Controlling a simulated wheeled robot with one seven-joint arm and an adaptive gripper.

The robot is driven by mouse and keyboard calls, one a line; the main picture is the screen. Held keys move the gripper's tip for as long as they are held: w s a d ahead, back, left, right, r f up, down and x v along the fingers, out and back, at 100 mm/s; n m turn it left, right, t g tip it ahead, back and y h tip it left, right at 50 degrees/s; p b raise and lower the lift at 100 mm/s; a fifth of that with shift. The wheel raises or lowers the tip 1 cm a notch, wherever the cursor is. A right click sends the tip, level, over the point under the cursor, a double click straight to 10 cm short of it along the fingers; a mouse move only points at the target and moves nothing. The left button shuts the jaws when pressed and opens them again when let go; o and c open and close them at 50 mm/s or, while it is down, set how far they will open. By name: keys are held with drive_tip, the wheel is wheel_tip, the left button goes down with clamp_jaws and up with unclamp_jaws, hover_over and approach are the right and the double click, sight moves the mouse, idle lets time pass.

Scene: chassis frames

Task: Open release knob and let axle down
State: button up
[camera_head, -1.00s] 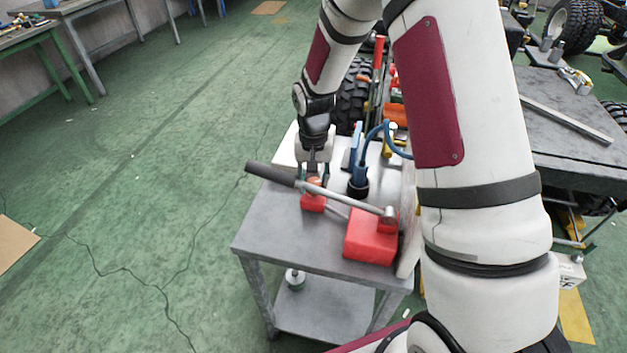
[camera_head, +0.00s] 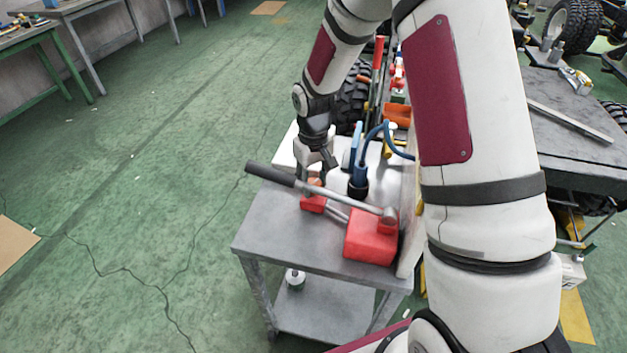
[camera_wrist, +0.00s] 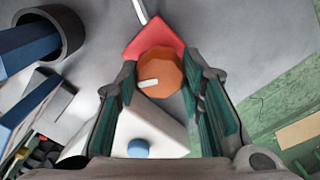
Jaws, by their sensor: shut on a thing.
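The release knob (camera_wrist: 160,72) is orange and faceted, with a white pointer mark toward the left in the wrist view. It sits at a small red block (camera_wrist: 152,38), which also shows on the grey cart in the head view (camera_head: 313,204). My gripper (camera_wrist: 160,66) has one finger on each side of the knob and is shut on it. In the head view my gripper (camera_head: 318,178) reaches down to the knob from behind. A grey lever with a black grip (camera_head: 270,174) slants across to a larger red block (camera_head: 370,240). I cannot clearly make out the axle.
The grey cart (camera_head: 262,228) carries blue-handled tools in a black cup (camera_head: 357,188), close beside my gripper. A white block with a blue button (camera_wrist: 138,148) lies under my fingers in the wrist view. Open green floor (camera_head: 150,200) lies left of the cart.

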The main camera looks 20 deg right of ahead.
sight(314, 182)
idle(0.3)
drive_tip(key=o, duration=1.2)
drive_tip(key=shift+c, duration=0.2)
drive_tip(key=shift+r, duration=0.15)
wheel_tip(314, 182, up, 12)
drive_tip(key=s+r+m+t, duration=0.1)
drive_tip(key=s+r+t, duration=0.1)
drive_tip(key=s+r, duration=1.15)
drive_tip(key=s+r+m+t, duration=0.1)
drive_tip(key=s+r+t, duration=0.1)
drive_tip(key=s, duration=1.1)
drive_tip(key=shift+s+r+t, duration=0.4)
drive_tip(key=shift+r, duration=0.25)
